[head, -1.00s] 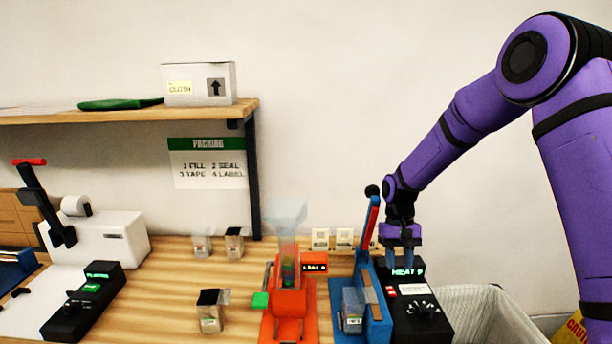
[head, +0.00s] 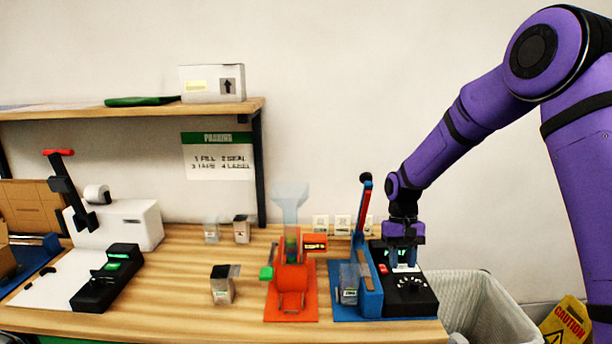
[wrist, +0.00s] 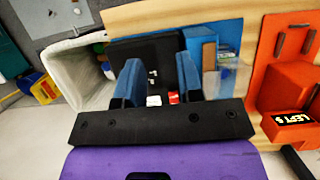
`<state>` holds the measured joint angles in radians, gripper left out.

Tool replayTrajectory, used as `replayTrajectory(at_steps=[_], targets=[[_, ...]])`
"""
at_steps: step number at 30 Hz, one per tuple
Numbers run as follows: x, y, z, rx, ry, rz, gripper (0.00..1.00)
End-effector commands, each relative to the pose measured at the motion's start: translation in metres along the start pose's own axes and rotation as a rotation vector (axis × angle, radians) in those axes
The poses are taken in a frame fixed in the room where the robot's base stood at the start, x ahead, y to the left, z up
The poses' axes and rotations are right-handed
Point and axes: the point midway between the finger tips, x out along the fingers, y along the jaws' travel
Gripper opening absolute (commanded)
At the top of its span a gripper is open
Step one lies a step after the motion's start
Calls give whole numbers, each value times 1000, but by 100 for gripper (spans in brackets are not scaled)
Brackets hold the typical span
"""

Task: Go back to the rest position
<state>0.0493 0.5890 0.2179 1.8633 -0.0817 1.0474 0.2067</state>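My gripper (head: 405,262) hangs downward at the right end of the bench, in front of or above the black heat control box (head: 408,294). In the wrist view my gripper (wrist: 158,85) has its two blue fingers apart, with nothing held between them. The black box (wrist: 150,50) with its white and red buttons shows beyond and between the fingers. I cannot tell the exact height of the fingertips above it.
A blue sealer (head: 368,300) with a raised red-and-blue lever stands left of my gripper. An orange filling stand (head: 292,300) is further left. A white bin (head: 480,305) and a yellow caution sign (head: 567,322) are right of the bench. A shelf (head: 150,110) is at the back left.

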Motion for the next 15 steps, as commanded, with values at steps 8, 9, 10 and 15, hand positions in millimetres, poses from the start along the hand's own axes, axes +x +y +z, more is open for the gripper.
replayTrajectory(at_steps=[8, 9, 10, 15], targets=[[-24, 5, 19, 0, 45, 8, 34], [-28, 6, 23, 0, 53, 9, 34], [-31, 7, 26, 0, 60, 10, 34], [-54, 12, 47, -1, 108, 17, 34]])
